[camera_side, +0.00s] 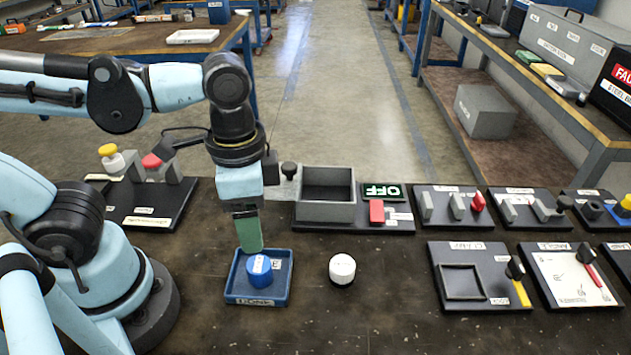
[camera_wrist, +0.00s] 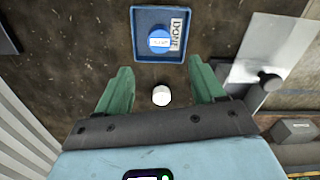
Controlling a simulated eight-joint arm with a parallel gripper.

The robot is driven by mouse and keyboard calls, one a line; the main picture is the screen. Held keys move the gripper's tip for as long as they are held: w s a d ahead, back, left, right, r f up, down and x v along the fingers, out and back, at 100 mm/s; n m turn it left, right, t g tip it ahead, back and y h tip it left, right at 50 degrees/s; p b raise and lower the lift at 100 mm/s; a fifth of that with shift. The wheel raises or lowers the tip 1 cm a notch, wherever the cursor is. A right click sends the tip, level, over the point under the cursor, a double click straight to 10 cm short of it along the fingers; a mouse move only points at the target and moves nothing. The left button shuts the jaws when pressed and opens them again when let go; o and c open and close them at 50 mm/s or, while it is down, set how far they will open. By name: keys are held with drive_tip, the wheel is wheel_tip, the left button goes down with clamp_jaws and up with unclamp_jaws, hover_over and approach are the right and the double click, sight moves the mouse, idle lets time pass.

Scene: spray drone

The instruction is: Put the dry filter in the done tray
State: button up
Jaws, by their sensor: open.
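The done tray (camera_side: 236,287) is a shallow blue tray with a white label, flat on the dark table. A blue cylinder with a white label (camera_side: 260,268) stands inside it. A white cylinder (camera_side: 342,268) stands upright on the table, right of the tray. I cannot read which one is the dry filter. My gripper (camera_side: 249,248) points down over the tray's back part, its green fingers apart and empty. In the wrist view, the tray (camera_wrist: 141,45) and blue cylinder (camera_wrist: 159,40) lie beyond the fingertips (camera_wrist: 160,70), and the white cylinder (camera_wrist: 161,95) shows between the fingers, below them.
A grey open box (camera_side: 327,190) on a black board with a red block (camera_side: 376,211) stands behind the white cylinder. Several boards with switches and knobs fill the right side. Another board (camera_side: 150,210) with yellow and red knobs lies back left. The table's front middle is clear.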

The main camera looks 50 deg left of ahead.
drive_tip(key=w+a+n+t, duration=0.2)
drive_tip(key=w+a, duration=0.1)
drive_tip(key=w+a+r+n+t, duration=0.1)
drive_tip(key=w+a+n+t, duration=0.1)
drive_tip(key=w, duration=0.1)
drive_tip(key=w+a+n+t, duration=0.2)
drive_tip(key=w+a+t, duration=0.1)
drive_tip(key=shift+a+r, duration=0.15)
drive_tip(key=shift+a, duration=0.15)
idle(0.9)
